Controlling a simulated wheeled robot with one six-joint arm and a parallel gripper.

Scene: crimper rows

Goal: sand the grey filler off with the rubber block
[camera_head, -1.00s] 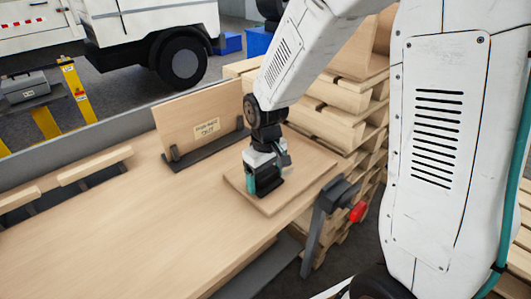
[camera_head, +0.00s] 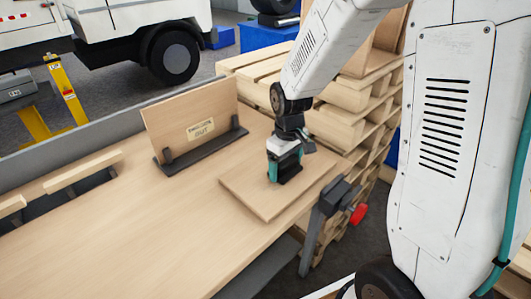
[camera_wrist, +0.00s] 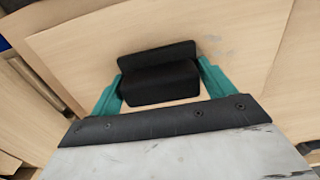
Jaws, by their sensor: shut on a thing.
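My gripper (camera_head: 284,172) is shut on a black rubber block (camera_head: 291,174) over a flat wooden board (camera_head: 243,188) on the workbench. In the wrist view the block (camera_wrist: 160,80) sits between the two teal fingers, and its flat base appears to rest on the board (camera_wrist: 250,28). Faint grey filler (camera_wrist: 212,46) shows on the board just beyond the block's right end. Any filler under the block is hidden. In the head view the filler cannot be made out.
A clamp with a red knob (camera_head: 357,214) stands at the bench's front edge by the board. An upright wooden panel with a label (camera_head: 200,128) stands in a dark holder behind. Stacked pallets (camera_head: 350,125) rise at the right.

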